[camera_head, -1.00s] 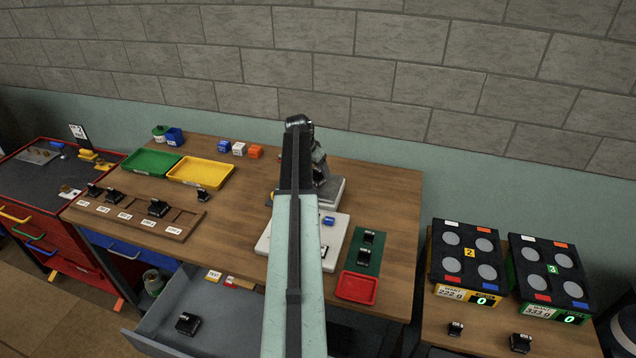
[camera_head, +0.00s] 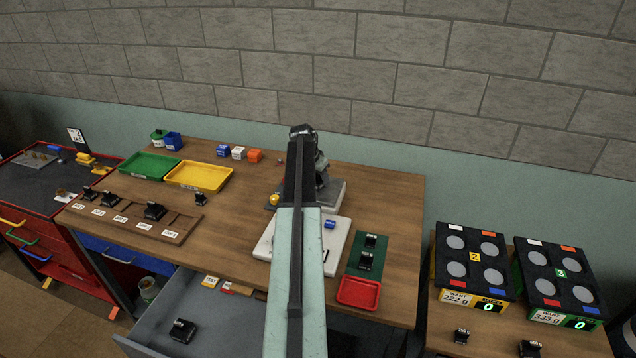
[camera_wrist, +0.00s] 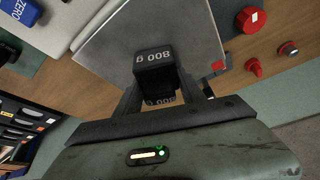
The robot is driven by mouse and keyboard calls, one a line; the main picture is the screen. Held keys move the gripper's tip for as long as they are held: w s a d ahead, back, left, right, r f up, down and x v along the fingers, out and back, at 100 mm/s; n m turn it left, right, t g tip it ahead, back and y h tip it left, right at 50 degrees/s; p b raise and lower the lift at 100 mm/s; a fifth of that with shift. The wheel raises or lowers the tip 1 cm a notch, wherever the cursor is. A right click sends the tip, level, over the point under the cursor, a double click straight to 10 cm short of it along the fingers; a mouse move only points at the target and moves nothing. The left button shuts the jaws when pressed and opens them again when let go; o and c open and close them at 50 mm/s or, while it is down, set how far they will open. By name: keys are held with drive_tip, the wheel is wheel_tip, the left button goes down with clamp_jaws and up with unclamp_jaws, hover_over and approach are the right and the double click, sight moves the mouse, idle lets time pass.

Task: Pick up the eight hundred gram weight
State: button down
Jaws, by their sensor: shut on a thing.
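The eight hundred gram weight (camera_wrist: 153,56) is a black block with a pale "800 g" label, upside down in the wrist view. My gripper (camera_wrist: 156,82) is shut on it, with one dark finger on each side. Behind the weight is a flat grey metal plate (camera_wrist: 200,38). I cannot tell whether the weight touches the plate. In the head view my arm reaches over the wooden table to the grey device (camera_head: 331,192) at its back. My arm hides the weight there.
A white scale (camera_head: 338,236) with a blue button, a green mat (camera_head: 366,253) with black weights, and a red tray (camera_head: 359,292) are near my arm. A yellow tray (camera_head: 199,175) and green tray (camera_head: 150,166) stand left. An open grey drawer (camera_head: 232,318) juts out in front.

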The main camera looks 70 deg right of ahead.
drive_tip(key=shift+r+p, duration=0.8)
drive_tip(key=shift+p, duration=0.05)
wheel_tip(320, 180, up, 3)
drive_tip(key=shift+f+p, duration=0.2)
drive_tip(key=shift+p, duration=1.05)
drive_tip(key=s+a, duration=0.4)
drive_tip(key=a, duration=0.3)
drive_tip(key=s+a, duration=0.3)
drive_tip(key=a, duration=0.4)
drive_tip(key=shift+s+r+p, duration=0.4)
